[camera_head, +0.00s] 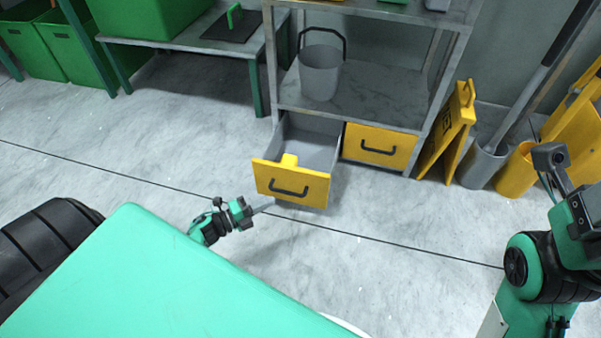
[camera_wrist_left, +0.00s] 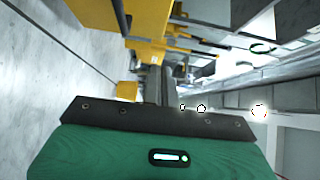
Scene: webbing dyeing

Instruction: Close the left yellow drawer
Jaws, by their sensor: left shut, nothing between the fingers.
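The left yellow drawer (camera_head: 310,184) is pulled out of the grey shelf unit, with its front toward me and a dark bar handle (camera_head: 289,189) on it. In the left wrist view the shut fingers (camera_wrist_left: 151,84) point toward yellow surfaces. My right arm shows at the right edge, but its fingers are not visible.
The right yellow drawer (camera_head: 379,146) is closed. A grey bucket (camera_head: 320,72) stands on the shelf (camera_head: 385,95) above. A yellow folding sign (camera_head: 446,130) and grey and yellow holders (camera_head: 481,166) stand to the right. The floor in front is clear.

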